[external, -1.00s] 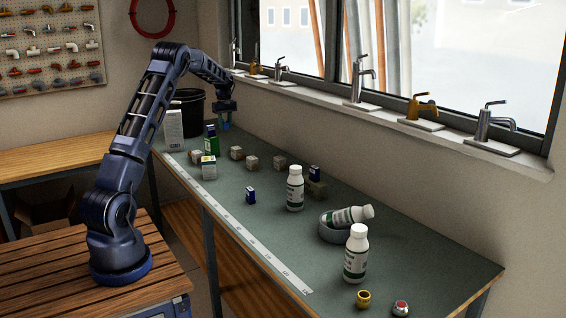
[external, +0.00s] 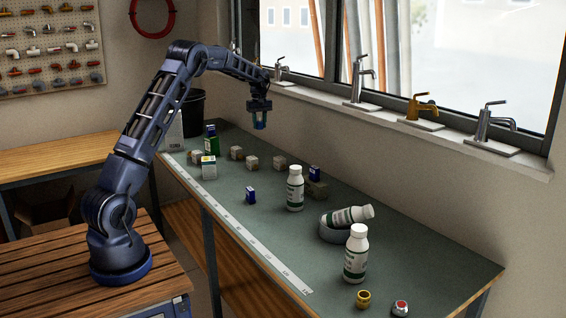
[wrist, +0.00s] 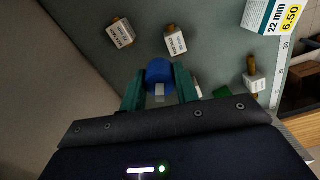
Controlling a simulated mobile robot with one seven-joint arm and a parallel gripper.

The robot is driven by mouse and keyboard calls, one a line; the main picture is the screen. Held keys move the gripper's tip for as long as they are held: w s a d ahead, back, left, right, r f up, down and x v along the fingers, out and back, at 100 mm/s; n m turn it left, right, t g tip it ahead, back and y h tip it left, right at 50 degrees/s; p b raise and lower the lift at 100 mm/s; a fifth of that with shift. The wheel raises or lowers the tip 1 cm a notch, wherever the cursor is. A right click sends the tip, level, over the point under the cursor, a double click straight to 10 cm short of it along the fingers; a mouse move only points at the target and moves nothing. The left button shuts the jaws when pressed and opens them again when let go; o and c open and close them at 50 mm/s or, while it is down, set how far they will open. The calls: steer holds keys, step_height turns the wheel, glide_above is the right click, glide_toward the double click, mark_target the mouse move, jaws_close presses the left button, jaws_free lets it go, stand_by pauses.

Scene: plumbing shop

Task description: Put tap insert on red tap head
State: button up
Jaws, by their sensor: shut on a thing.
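My gripper (external: 260,120) is shut on a small blue round piece with a pale square stub. The blue piece (wrist: 160,72) shows between the green fingers in the wrist view, held in the air above the far half of the bench. I cannot tell whether it is the tap insert. A small red-topped metal piece (external: 400,308), which looks like the red tap head, sits at the near right end of the bench, far from my gripper. A yellow brass ring-like piece (external: 363,299) lies just left of it.
The green bench (external: 225,205) holds small labelled boxes (external: 251,163) and an upright white bottle (external: 295,190). Another bottle (external: 356,258) stands nearer; a third (external: 345,216) leans on a grey dish (external: 330,235). Taps (external: 487,122) line the sill. The near bench corner is fairly clear.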

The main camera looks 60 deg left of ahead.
steer(key=w+d+m, duration=0.2)
steer(key=w+d, duration=0.3)
steer(key=d, duration=0.9)
steer(key=w+d+m, duration=0.2)
steer(key=w+d, duration=0.2)
steer(key=d, duration=1.1)
steer(key=d+r+m, duration=0.1)
steer(key=d+m, duration=0.2)
steer(key=d, duration=2.3)
steer(key=r+m, duration=0.1)
steer(key=m, duration=0.5)
glide_above(402, 304)
step_height(402, 304, down, 19)
steer(key=shift+s+f, duration=0.1)
steer(key=shift+f, duration=0.05)
